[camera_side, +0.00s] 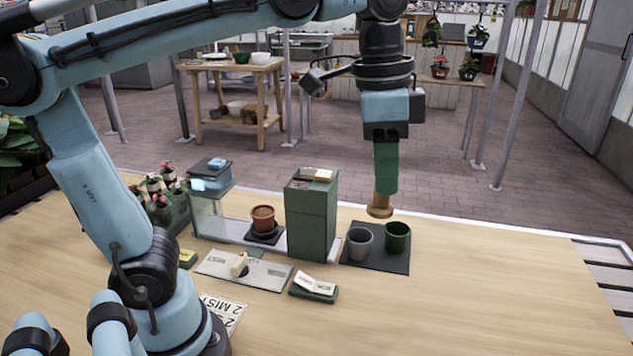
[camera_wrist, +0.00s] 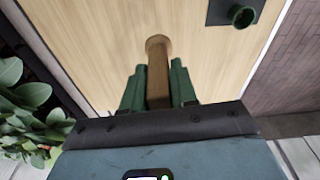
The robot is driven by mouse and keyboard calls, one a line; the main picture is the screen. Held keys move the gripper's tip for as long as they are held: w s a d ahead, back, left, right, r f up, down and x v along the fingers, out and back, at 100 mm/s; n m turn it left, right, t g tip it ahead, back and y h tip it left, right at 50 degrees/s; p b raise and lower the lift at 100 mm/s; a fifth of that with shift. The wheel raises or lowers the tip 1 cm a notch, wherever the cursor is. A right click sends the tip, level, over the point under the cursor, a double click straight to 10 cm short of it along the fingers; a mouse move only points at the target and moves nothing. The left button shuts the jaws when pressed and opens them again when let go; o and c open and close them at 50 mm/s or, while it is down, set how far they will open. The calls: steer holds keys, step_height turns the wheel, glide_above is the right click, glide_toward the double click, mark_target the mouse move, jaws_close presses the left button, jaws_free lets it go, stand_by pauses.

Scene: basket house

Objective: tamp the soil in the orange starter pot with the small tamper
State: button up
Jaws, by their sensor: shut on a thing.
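My gripper (camera_side: 385,180) is shut on the wooden tamper (camera_side: 380,207) and holds it in the air, its round foot pointing down. In the wrist view the tamper (camera_wrist: 158,75) sits between the green fingers of my gripper (camera_wrist: 158,68). The orange starter pot (camera_side: 263,220) stands upright on a dark base, left of the tall green box, with brown soil at its top. The tamper is to the right of this pot and higher, apart from it. I cannot make out the orange pot in the wrist view.
A tall green box (camera_side: 312,216) stands between the orange pot and my gripper. A grey pot (camera_side: 360,246) and a green pot (camera_side: 397,238) stand on a dark mat (camera_side: 402,263). Flower pots (camera_side: 160,205) are at left. The table's right side is clear.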

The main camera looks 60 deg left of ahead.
steer(key=w+a+n, duration=0.1)
steer(key=a+n, duration=0.4)
steer(key=a, duration=1.2)
steer(key=s+a+n+y, duration=0.1)
steer(key=s+a+n, duration=0.25)
steer(key=a, duration=0.45)
steer(key=s+a+n, duration=0.3)
steer(key=s+a, duration=0.1)
steer(key=a, duration=0.3)
steer(key=shift+m, duration=0.35)
steer(key=shift+w+f, duration=0.1)
steer(key=shift+f, duration=7.85)
steer(key=shift+f, duration=0.85)
